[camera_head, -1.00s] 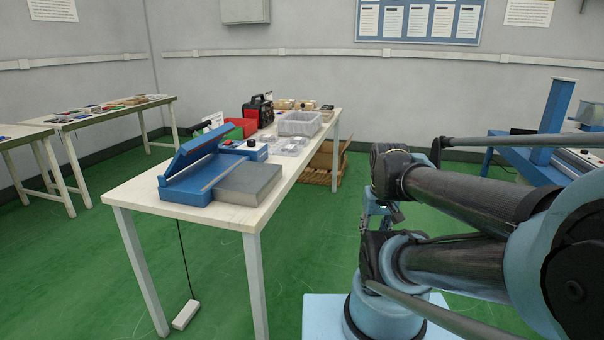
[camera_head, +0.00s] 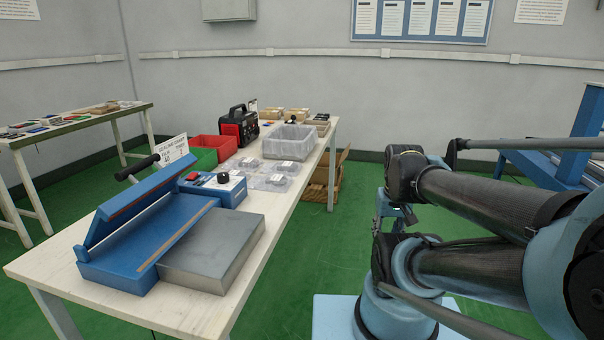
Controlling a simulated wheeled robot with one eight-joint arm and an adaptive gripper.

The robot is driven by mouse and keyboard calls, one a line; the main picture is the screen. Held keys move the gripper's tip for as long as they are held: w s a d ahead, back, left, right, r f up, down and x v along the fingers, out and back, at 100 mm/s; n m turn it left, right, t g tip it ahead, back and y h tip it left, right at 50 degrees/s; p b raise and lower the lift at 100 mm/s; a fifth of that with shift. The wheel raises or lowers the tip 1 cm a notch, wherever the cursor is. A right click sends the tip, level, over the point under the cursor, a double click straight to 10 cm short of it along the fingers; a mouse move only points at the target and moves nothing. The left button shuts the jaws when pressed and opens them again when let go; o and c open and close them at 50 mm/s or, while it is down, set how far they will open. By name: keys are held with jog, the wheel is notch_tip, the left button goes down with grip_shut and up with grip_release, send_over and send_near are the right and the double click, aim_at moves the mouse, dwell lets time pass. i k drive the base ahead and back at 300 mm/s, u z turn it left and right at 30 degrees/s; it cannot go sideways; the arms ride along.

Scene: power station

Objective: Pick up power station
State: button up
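The power station (camera_head: 238,126) is a black and red box with a top handle. It stands upright toward the far end of the white table (camera_head: 196,315), behind the red bin. My arm is folded at the right of the view, well apart from the power station. Part of what may be my gripper (camera_head: 398,214) shows behind the arm links, but its fingers are hidden, so I cannot tell whether it is open or shut.
A blue sealing machine (camera_head: 150,225) with a grey plate (camera_head: 213,252) fills the near table end. A red bin (camera_head: 214,148), a green bin (camera_head: 203,158), clear bags (camera_head: 268,183) and a grey crate (camera_head: 289,142) lie beyond. Green floor is free between table and arm.

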aim_at(243, 125)
jog(key=u, duration=0.15)
jog(key=i, duration=1.55)
jog(key=u, duration=0.25)
